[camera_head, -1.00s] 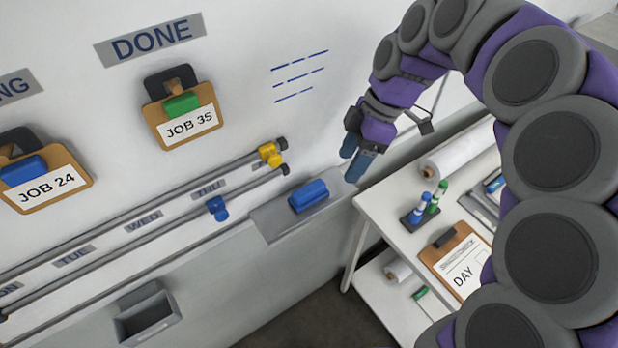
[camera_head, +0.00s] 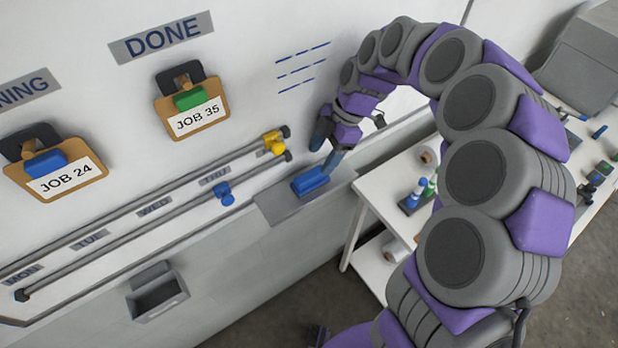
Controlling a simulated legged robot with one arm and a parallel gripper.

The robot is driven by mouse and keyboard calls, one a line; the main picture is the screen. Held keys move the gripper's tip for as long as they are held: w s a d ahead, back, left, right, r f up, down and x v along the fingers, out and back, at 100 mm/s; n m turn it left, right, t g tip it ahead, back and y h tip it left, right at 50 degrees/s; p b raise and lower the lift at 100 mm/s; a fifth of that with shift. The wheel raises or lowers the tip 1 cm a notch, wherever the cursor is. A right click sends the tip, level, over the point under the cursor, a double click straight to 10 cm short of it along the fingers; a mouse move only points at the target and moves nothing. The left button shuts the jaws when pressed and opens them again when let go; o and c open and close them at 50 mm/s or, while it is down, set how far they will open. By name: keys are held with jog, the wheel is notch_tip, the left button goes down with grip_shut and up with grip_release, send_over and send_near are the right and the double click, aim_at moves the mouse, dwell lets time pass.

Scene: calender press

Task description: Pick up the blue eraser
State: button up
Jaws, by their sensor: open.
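The blue eraser (camera_head: 308,181) lies on a grey ledge (camera_head: 283,211) fixed low on the white wall board. My gripper (camera_head: 327,150) is open just above and slightly to the right of the eraser. One finger appears behind it toward the board and the other near its right end. Nothing is between the fingers, and I cannot tell whether a fingertip touches the eraser.
Two rails run along the board to the left, with a yellow clip (camera_head: 273,142) and a blue clip (camera_head: 224,193). A white table (camera_head: 372,204) with marker bottles stands to the right. A grey bin (camera_head: 157,292) hangs lower left. Clipboards hang higher up.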

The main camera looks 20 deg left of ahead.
aim_at(309, 174)
jog(key=shift+x, duration=0.8)
jog(key=shift+s+a+f, duration=0.1)
jog(key=shift+s+f, duration=0.3)
jog(key=shift+f, duration=0.15)
jog(key=x, duration=0.3)
jog(key=shift+s+a+f, duration=0.15)
jog(key=shift+s+a, duration=0.1)
jog(key=shift+a+f, duration=0.2)
jog(key=shift+f, duration=0.1)
jog(key=shift+d+r, duration=0.1)
jog(key=c, duration=0.9)
jog(key=shift+r, duration=0.55)
notch_tip(309, 174, up, 3)
jog(key=shift+f, duration=0.2)
jog(key=s+d+r, duration=0.1)
jog(key=s, duration=1.5)
jog(key=shift+d, duration=0.3)
